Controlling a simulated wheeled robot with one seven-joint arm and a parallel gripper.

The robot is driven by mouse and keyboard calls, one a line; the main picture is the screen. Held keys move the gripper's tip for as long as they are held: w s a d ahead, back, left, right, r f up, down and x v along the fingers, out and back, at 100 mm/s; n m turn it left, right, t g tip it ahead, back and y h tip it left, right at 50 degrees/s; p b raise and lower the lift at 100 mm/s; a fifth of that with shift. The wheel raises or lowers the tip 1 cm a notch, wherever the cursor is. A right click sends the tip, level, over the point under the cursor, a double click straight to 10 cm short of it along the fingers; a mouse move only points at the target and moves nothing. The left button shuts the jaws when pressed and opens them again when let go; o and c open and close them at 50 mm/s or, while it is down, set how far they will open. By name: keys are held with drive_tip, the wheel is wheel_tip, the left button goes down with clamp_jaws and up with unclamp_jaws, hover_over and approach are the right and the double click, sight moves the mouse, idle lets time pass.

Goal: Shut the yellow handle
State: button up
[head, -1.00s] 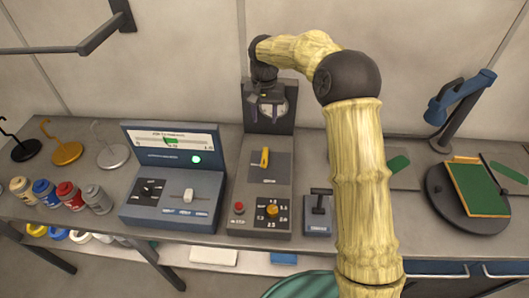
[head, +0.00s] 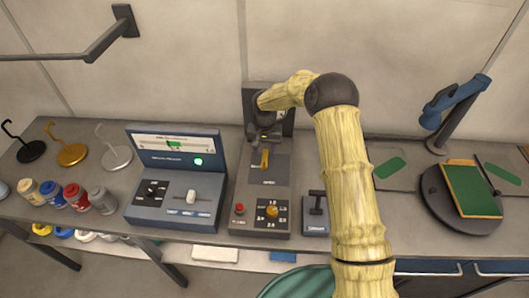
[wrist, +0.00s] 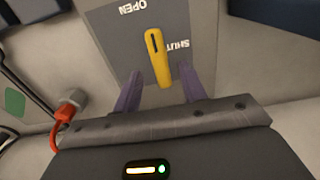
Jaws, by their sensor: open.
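The yellow handle (head: 264,160) is a small lever on a dark label plate on the upright grey panel unit. In the wrist view the yellow handle (wrist: 157,57) stands between the printed words OPEN and SHUT on the plate (wrist: 190,18). My gripper (head: 264,138) is just above the handle in the head view. In the wrist view my gripper (wrist: 163,83) has two purple fingers spread apart, with the lower end of the handle in line with the gap between them. I cannot tell whether they touch it. The gauge behind my wrist is mostly hidden.
Below the handle are a red button (head: 239,209) and a yellow knob (head: 272,211). A turntable with a green board (head: 474,188) is at the far right.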

sight(264, 157)
drive_tip(key=shift+f+p, duration=0.35)
drive_tip(key=shift+f, duration=1.3)
drive_tip(key=shift+c, duration=0.2)
clamp_jaws()
